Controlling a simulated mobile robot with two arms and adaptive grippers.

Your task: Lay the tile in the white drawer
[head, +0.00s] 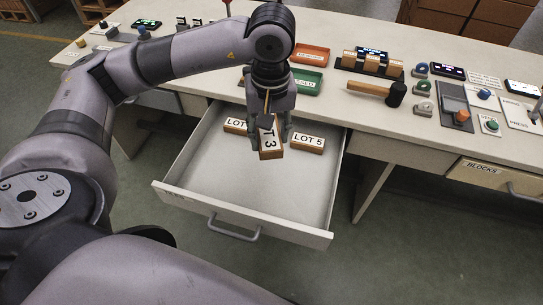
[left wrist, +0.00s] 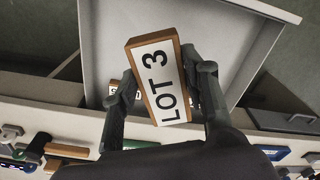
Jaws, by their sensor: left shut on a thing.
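The white drawer (head: 245,185) is pulled out below the bench top and also fills the upper part of the left wrist view (left wrist: 107,45). My left gripper (head: 270,136) is shut on the tile (head: 270,153), a wooden block with a white face marked "LOT 3". The tile is held tilted, over the rear part of the drawer; its gap to the drawer floor is hard to judge. In the left wrist view the tile (left wrist: 160,85) sits between both fingers. My right gripper is not in view.
In the drawer, a "LOT 5" tile (head: 307,142) lies right of the gripper and another "LOT" tile (head: 235,126) lies left, partly hidden. The drawer's front is clear. A mallet (head: 375,92), a green tray (head: 307,81) and a red tray (head: 309,55) are on the bench.

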